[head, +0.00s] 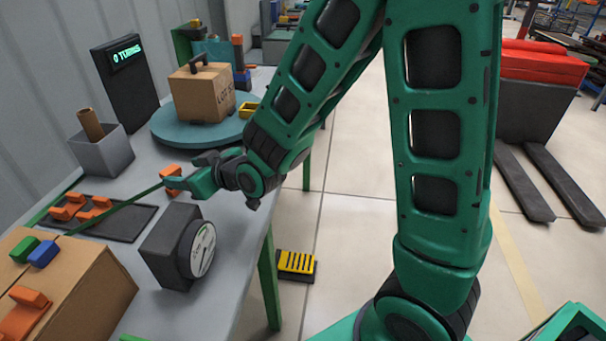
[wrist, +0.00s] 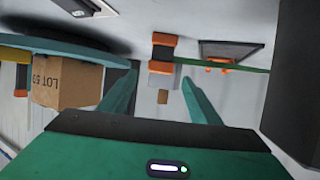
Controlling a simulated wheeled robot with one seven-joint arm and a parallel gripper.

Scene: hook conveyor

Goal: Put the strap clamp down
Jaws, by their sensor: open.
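An orange and dark strap clamp (head: 170,171) is at my gripper's tips in the head view. My gripper (wrist: 160,78) is open, with a finger to each side; I cannot tell whether either touches the clamp. In the head view my gripper (head: 172,183) is above the grey table (head: 225,225). A green strap (head: 120,205) runs from the clamp area left towards a cardboard box (head: 85,290).
A dark tray (head: 122,225) with several orange pieces lies left of my gripper. A dark block with a dial (head: 203,249) stands in front. Behind are a teal turntable (head: 165,133) bearing a carton (head: 203,95), a grey bin (head: 102,152) and a display (head: 127,80).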

